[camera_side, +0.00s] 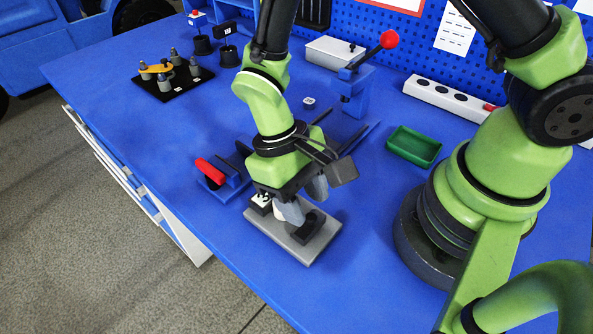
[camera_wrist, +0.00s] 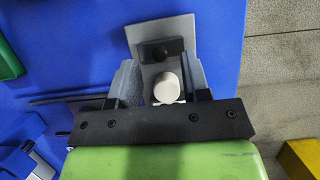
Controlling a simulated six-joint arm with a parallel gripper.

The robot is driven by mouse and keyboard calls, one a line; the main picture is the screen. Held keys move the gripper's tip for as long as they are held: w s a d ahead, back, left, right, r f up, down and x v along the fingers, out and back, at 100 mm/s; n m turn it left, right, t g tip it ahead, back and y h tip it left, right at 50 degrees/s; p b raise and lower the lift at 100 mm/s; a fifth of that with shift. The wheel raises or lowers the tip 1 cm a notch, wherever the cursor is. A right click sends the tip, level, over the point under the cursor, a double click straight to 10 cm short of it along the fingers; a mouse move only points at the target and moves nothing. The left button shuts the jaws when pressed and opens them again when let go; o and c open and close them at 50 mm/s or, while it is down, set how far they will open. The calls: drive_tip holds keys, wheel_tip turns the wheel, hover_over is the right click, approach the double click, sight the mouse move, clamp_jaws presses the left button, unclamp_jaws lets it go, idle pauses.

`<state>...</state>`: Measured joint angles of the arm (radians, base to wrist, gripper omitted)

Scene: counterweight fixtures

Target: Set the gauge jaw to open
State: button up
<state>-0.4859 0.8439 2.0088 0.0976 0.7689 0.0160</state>
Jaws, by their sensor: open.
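The gauge is a grey plate (camera_side: 312,248) with a dark jaw block (camera_side: 306,229) on it and a small white-and-black part (camera_side: 262,200) at its left end. My gripper (camera_side: 293,212) is low over the plate, pointing down. In the wrist view the grey plate (camera_wrist: 175,31) carries a dark block (camera_wrist: 160,49) with a pale round piece (camera_wrist: 166,87) nearer the gripper. My open fingers (camera_wrist: 162,82) stand on either side of the pale piece, with gaps visible. Whether they touch the plate is hidden, and the jaw's setting is unclear.
A red-handled clamp (camera_side: 210,171) sits close left of the plate. A blue press with a red ball lever (camera_side: 389,39) stands behind. A green tray (camera_side: 414,146) lies to the right. A black fixture plate (camera_side: 173,84) is far left. The table's front edge is near the plate.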

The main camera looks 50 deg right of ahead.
drive_tip(key=v, duration=0.8)
drive_tip(key=shift+r, duration=0.1)
drive_tip(key=s+d+r+m+t, duration=0.1)
drive_tip(key=s+d+r+t, duration=0.1)
drive_tip(key=d+r+t, duration=0.1)
drive_tip(key=s+d+r+m+t+y, duration=0.1)
drive_tip(key=s+d+r+t, duration=0.2)
drive_tip(key=r, duration=0.5)
drive_tip(key=s+d+r+m+t+y, duration=0.1)
drive_tip(key=s+d+r+m+t, duration=0.1)
drive_tip(key=s+d+r+t, duration=0.1)
wheel_tip(320, 180, up, 3)
drive_tip(key=d+t, duration=0.1)
drive_tip(key=t, duration=0.1)
drive_tip(key=shift+d+t, duration=0.4)
